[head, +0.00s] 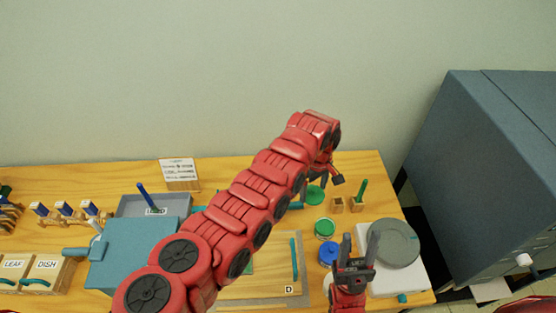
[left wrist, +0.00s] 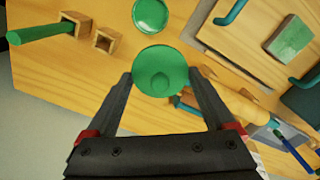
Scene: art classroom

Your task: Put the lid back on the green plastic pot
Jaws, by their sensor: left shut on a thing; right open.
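The green lid (left wrist: 160,70), round with a small knob, sits between the two fingertips of my left gripper (left wrist: 161,76). In the head view the lid (head: 315,195) shows just below my left gripper (head: 325,178). The green plastic pot (head: 325,228) stands open on the table, nearer to me than the lid; it also shows at the top of the left wrist view (left wrist: 151,14), apart from the lid. My right gripper (head: 359,240) is open and empty, fingers up, near the table's front right. Whether the lid touches the table is unclear.
A blue pot (head: 328,254) stands just in front of the green one. Two small wooden blocks (head: 338,205), one holding a green stick, are right of the lid. A grey disc (head: 394,243) lies at the right. My left arm hides the table's middle.

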